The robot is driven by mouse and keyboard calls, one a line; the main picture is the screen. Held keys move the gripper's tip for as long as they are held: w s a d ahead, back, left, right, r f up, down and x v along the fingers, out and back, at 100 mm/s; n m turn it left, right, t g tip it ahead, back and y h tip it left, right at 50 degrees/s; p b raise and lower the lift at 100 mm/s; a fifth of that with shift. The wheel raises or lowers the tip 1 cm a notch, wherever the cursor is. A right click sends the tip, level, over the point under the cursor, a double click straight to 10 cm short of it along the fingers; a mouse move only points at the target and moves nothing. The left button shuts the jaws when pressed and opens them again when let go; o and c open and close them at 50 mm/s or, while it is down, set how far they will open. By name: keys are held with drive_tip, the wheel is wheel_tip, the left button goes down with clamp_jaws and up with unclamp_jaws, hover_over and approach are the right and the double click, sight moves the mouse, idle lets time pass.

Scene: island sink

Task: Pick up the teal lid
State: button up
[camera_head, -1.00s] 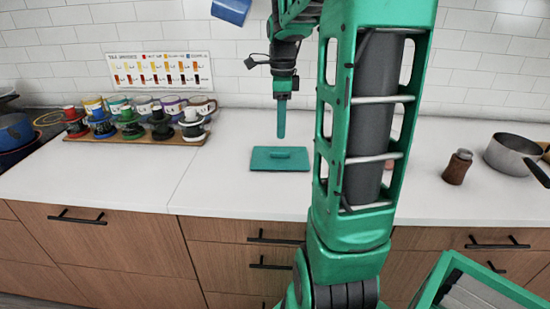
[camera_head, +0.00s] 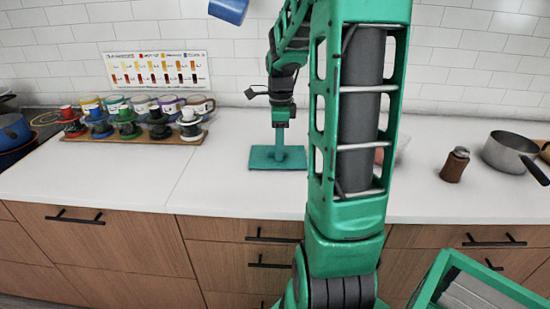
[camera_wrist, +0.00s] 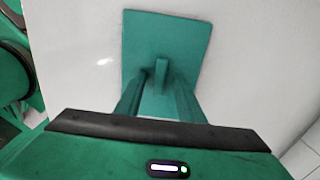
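The teal lid (camera_head: 262,163) is a flat rectangular plate lying on the white counter in the head view. Its upright handle (camera_wrist: 161,74) stands at the plate's middle in the wrist view. My gripper (camera_head: 279,152) points straight down over the lid, with its fingers low at the handle. In the wrist view the two fingers of my gripper (camera_wrist: 160,82) are apart, one on each side of the handle, with gaps showing. The lid plate (camera_wrist: 190,35) extends beyond the fingertips. Whether the fingertips touch the plate is hard to tell.
A row of cups and pour-over drippers (camera_head: 132,124) stands on a wooden board at the left. A brown grinder (camera_head: 454,165) and a metal saucepan (camera_head: 510,152) stand at the right. The counter (camera_head: 215,185) around the lid is clear; my arm hides part of it.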

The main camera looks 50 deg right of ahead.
clamp_jaws()
drive_tip(key=shift+r, duration=0.1)
